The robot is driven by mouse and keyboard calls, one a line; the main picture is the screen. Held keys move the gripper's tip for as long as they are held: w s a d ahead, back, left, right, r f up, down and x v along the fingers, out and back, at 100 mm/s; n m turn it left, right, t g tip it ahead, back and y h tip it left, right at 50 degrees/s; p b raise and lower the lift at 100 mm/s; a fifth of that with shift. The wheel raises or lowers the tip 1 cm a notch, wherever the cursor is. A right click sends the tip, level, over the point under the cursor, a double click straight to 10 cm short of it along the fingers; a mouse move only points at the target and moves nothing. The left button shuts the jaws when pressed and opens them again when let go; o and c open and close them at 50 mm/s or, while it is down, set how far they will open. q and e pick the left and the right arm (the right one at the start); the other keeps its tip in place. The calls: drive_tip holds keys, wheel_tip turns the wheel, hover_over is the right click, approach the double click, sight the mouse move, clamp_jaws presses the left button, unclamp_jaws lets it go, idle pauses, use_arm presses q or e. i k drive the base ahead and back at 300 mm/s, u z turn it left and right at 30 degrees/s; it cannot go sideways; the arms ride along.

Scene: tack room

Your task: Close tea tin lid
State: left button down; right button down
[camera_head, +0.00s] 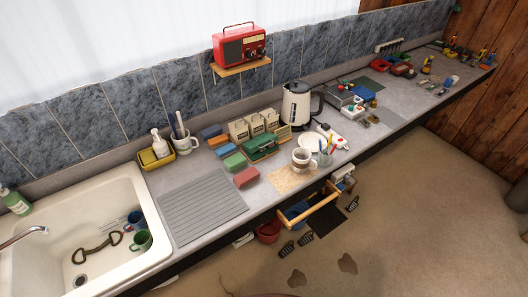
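Neither of my grippers is in view. Small coloured tins or boxes sit on the grey counter between the ribbed drainboard and the kettle. A larger dark green box (261,147) stands there; it may be the tea tin, but it is too small to tell whether its lid is open. Several cream boxes (239,131) stand in a row behind the dark green box.
A kettle (296,104), a white plate (311,142) and a mug (303,159) stand to the right. The ribbed drainboard (203,207) is bare. A sink (110,190) holds mugs at left.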

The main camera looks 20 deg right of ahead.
sight(255, 144)
drive_tip(key=k, duration=0.3)
drive_tip(key=u, duration=0.9)
drive_tip(key=i, duration=0.95)
drive_tip(key=z, duration=1.45)
